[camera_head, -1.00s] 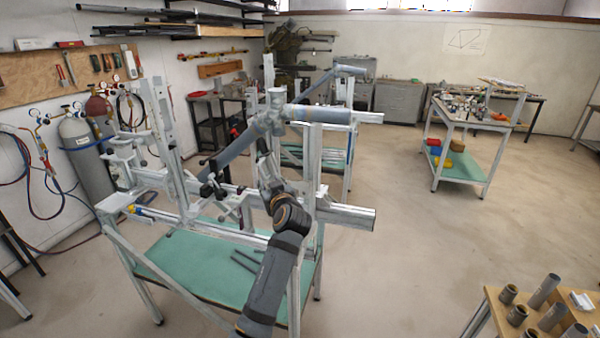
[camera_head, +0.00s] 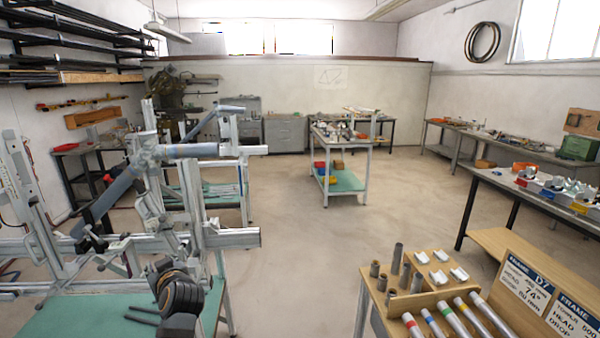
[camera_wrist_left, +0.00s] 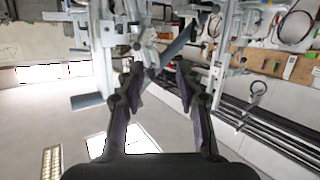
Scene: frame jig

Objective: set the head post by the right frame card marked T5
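My left gripper (camera_wrist_left: 158,75) is open in the left wrist view, with grey jig posts and tubes beyond its fingertips. Nothing shows clasped between the fingers. The jig has upright posts and grey frame tubes (camera_head: 190,150). I cannot tell which post is the head post. The right frame card (camera_head: 574,318) is cut off at the picture edge; its mark is hidden. The other card (camera_head: 525,285) reads D7, 74° and 50 mm. My right gripper is out of view.
A wooden bench (camera_head: 385,318) with tubes and white blocks stands at the lower right. A dark-topped bench (camera_head: 490,178) is behind it. A small cart (camera_head: 345,182) stands farther back. The floor between jig and benches is clear.

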